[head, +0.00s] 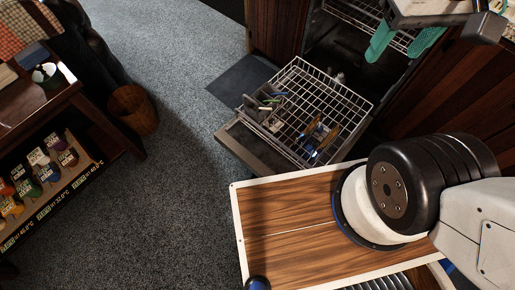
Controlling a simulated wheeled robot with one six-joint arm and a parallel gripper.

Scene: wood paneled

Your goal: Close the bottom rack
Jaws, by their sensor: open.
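The bottom rack (357,104) of the dishwasher is a silvery wire basket. It is pulled out over the lowered dishwasher door (263,151). It holds a cutlery basket with utensils (263,107) at the left and a few upright dishes (327,137) near the middle. My gripper (392,57) is at the top right, with two teal fingers spread apart and nothing seen between them. In the picture it lies above and right of the rack, over the dishwasher opening. Its distance from the rack cannot be told. The rack's far end is partly in shadow.
The upper rack (345,14) shows behind my gripper. Wood cabinets (274,28) flank the dishwasher. Grey carpet (190,215) is clear to the left. A wooden bin (132,108) and a shelf unit (105,125) with colored jars stand at the left.

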